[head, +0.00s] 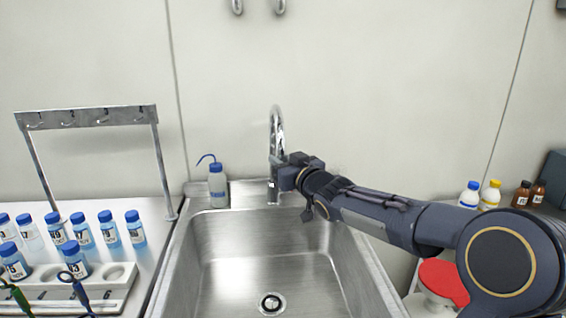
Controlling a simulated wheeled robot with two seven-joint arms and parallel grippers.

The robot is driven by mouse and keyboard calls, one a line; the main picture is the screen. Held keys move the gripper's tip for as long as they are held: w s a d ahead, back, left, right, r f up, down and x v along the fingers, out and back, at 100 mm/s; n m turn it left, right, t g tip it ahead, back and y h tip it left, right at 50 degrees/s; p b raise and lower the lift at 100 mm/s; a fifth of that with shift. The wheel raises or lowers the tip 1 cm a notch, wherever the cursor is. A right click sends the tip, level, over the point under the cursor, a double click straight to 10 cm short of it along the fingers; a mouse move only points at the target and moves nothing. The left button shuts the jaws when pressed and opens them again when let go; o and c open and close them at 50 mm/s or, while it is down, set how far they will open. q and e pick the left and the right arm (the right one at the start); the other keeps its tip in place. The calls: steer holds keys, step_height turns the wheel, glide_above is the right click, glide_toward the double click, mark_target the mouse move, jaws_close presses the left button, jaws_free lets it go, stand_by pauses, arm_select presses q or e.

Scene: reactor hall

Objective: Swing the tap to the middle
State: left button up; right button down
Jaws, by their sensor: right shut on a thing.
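The chrome tap (276,128) has a tall curved spout and stands at the back edge of the steel sink (215,262), near its middle. My right gripper (276,176) reaches in from the right and is shut on the tap at its lower part. The gripper hides some of the tap's lower part, and the direction of the spout is hard to tell. My left gripper is out of view.
A blue-capped wash bottle (217,184) stands left of the tap. Blue-capped jars (82,231) and a metal hook rack (85,117) are on the left counter. Small bottles (489,195) stand at the right. The sink basin is empty.

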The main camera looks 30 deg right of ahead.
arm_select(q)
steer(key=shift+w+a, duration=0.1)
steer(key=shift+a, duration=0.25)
arm_select(e)
steer(key=shift+w+a, duration=0.15)
steer(key=shift+a, duration=0.2)
steer(key=shift+r, duration=0.1)
steer(key=c, duration=1.3)
jaws_free()
steer(key=s, duration=0.7)
steer(key=shift+s+d, duration=0.2)
steer(key=shift+s, duration=0.2)
